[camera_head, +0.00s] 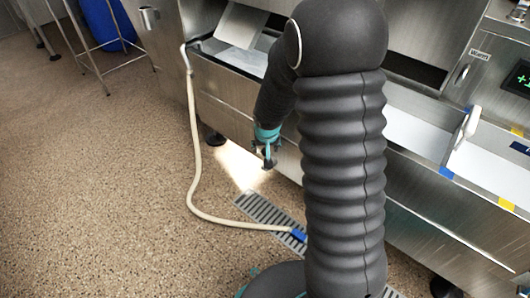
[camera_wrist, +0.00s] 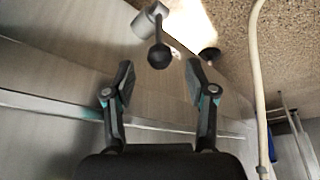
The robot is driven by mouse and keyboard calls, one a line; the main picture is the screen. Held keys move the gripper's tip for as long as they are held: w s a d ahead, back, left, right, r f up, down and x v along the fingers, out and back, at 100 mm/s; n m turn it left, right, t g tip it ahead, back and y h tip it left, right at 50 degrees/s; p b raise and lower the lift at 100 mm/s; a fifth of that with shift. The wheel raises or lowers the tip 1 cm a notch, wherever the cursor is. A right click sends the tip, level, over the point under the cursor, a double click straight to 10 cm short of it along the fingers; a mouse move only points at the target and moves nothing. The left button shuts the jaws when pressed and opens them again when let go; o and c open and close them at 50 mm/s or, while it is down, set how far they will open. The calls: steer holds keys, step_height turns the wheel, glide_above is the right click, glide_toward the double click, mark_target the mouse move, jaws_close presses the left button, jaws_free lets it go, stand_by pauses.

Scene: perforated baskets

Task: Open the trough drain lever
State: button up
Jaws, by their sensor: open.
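The drain lever shows in the wrist view as a thin rod with a black ball knob (camera_wrist: 159,56), coming off a round metal valve body (camera_wrist: 146,22) on the steel trough wall. My gripper (camera_wrist: 159,76) is open in the wrist view, one finger on each side of the knob's line. The knob appears just beyond the fingertips, centred between them; neither finger looks to be touching it. In the head view my gripper (camera_head: 268,160) points down beside the trough front (camera_head: 228,85), low near the floor. I cannot make out the lever there.
A pale hose (camera_head: 194,150) runs from the trough down to a floor grate (camera_head: 262,210) with a blue end. A blue bin (camera_head: 106,22) and metal stand are at the back left. Open floor lies left. My arm hides the middle of the trough.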

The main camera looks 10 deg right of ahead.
mark_target(265, 150)
steer(key=shift+b+x, duration=0.3)
steer(key=shift+x, duration=1.35)
jaws_close()
